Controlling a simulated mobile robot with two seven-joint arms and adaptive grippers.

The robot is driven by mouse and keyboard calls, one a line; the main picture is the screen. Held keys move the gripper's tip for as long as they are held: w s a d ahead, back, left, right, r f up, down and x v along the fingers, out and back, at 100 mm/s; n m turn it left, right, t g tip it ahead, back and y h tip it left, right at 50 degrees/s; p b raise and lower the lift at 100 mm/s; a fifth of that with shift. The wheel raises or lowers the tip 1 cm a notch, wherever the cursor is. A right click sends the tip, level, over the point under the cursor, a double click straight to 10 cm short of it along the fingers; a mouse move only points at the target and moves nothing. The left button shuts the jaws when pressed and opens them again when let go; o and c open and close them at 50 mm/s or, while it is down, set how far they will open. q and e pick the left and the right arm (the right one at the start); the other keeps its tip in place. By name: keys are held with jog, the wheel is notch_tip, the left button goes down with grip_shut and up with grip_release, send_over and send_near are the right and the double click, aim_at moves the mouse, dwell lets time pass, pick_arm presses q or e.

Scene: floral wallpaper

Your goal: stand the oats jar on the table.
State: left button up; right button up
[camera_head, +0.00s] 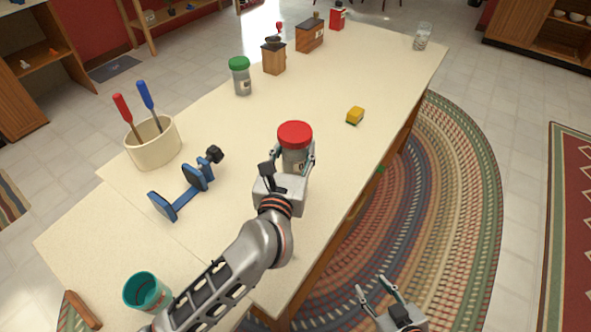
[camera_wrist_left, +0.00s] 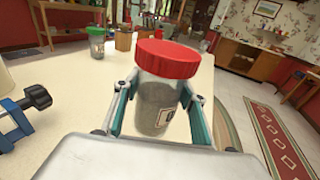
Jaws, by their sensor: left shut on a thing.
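A clear jar with a red lid (camera_head: 295,136) stands upright between the fingers of my left gripper (camera_head: 290,165), over the right part of the table (camera_head: 225,130). In the left wrist view the jar (camera_wrist_left: 158,95) shows greyish contents and a pale label turned to the right. Its lettering is too small to read, so I cannot confirm it says oats. The left gripper (camera_wrist_left: 163,110) is shut on the jar's sides below the lid. My right gripper (camera_head: 374,288) is open and empty, off the table's right side.
A green-lidded jar (camera_head: 240,78), wooden grinder (camera_head: 274,58) and wooden box (camera_head: 309,37) stand farther back. A sponge (camera_head: 355,116) lies right of the held jar. A utensil crock (camera_head: 153,143), blue clamp (camera_head: 187,185) and teal cup (camera_head: 146,291) are left. Table around the jar is clear.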

aim_at(295, 171)
pick_arm(q)
notch_tip(295, 171, down, 8)
jog(key=shift+r+b, duration=0.2)
jog(key=shift+b, duration=0.75)
jog(key=shift+f, duration=0.1)
jog(key=o, duration=0.8)
jog(key=shift+f, duration=0.2)
jog(key=o, duration=0.4)
jog(key=shift+r, duration=0.1)
